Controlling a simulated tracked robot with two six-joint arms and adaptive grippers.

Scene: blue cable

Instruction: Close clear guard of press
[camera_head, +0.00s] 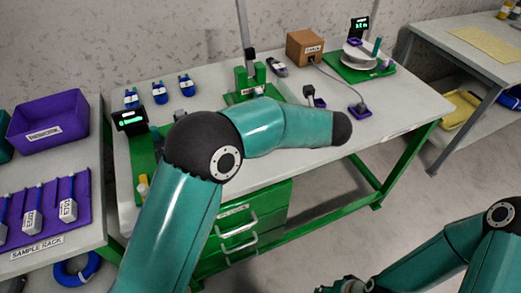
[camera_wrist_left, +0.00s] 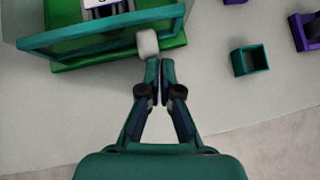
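The press (camera_head: 247,82) stands on a green base at the back middle of the workbench, partly hidden behind my left arm in the head view. In the left wrist view, the clear guard shows as a see-through panel with a teal frame (camera_wrist_left: 100,31) above the green base (camera_wrist_left: 120,52). A pale knob (camera_wrist_left: 148,43) sits at the frame's lower edge. My left gripper (camera_wrist_left: 160,68) has its fingers together, tips just below the knob; I cannot tell whether they touch it. The head view hides this gripper behind the arm. My right gripper (camera_head: 345,285) is cut off at the bottom edge.
A small teal box (camera_wrist_left: 251,60) and a purple holder (camera_wrist_left: 305,32) lie to the right in the wrist view. A brown box (camera_head: 305,47) and a green-based station (camera_head: 358,68) stand at the back right. A sample rack (camera_head: 45,212) stands at left.

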